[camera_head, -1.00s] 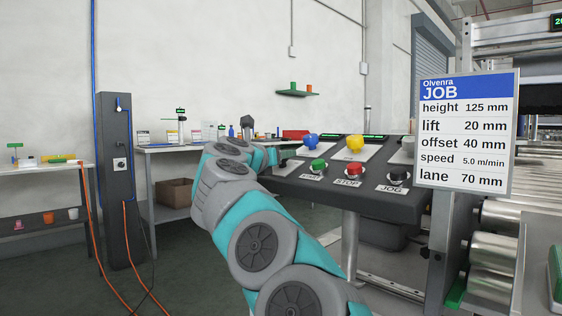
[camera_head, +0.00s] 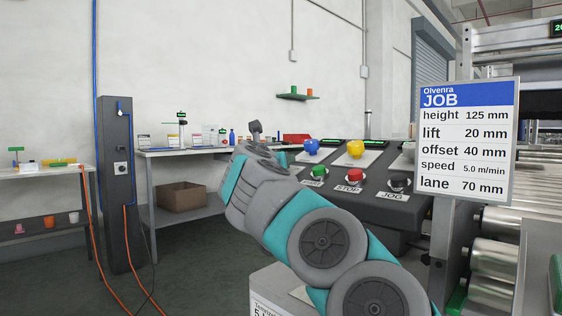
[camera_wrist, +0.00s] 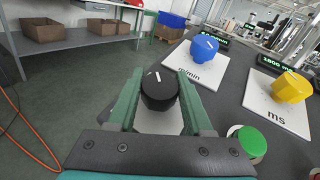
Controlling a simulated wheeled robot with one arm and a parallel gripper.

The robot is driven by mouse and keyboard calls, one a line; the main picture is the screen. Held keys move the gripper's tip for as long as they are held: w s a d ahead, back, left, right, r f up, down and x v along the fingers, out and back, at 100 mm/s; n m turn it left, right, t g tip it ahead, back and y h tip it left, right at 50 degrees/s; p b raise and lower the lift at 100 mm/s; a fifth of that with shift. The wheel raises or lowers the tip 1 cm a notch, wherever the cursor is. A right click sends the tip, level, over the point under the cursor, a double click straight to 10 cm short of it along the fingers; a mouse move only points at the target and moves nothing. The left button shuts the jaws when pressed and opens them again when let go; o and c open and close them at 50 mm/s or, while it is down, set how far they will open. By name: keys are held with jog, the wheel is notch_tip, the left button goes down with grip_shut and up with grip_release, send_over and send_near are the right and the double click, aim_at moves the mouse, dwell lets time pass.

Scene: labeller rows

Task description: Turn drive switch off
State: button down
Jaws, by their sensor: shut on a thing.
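In the wrist view my gripper (camera_wrist: 158,97) has its two green fingers on either side of a black round knob (camera_wrist: 160,92), shut on it. The knob has short white marks on its top and stands at the left end of the dark console, with part of a white plate (camera_wrist: 160,124) showing below it. I cannot read a label for it. In the head view my arm hides the gripper and this knob.
Right of the knob are a blue knob (camera_wrist: 204,47), a yellow knob (camera_wrist: 292,86) and a green button (camera_wrist: 251,142). The head view also shows a red button (camera_head: 354,174), a black button (camera_head: 399,185) and a job sign (camera_head: 468,140). Open floor lies left.

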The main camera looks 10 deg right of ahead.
jog(key=shift+c, duration=1.5)
grip_release()
jog(key=shift+s+a, duration=0.1)
jog(key=b+v, duration=0.2)
jog(key=v, duration=0.5)
jog(key=shift+s+b, duration=0.25)
jog(key=shift+b, duration=0.1)
jog(key=shift+a, duration=0.15)
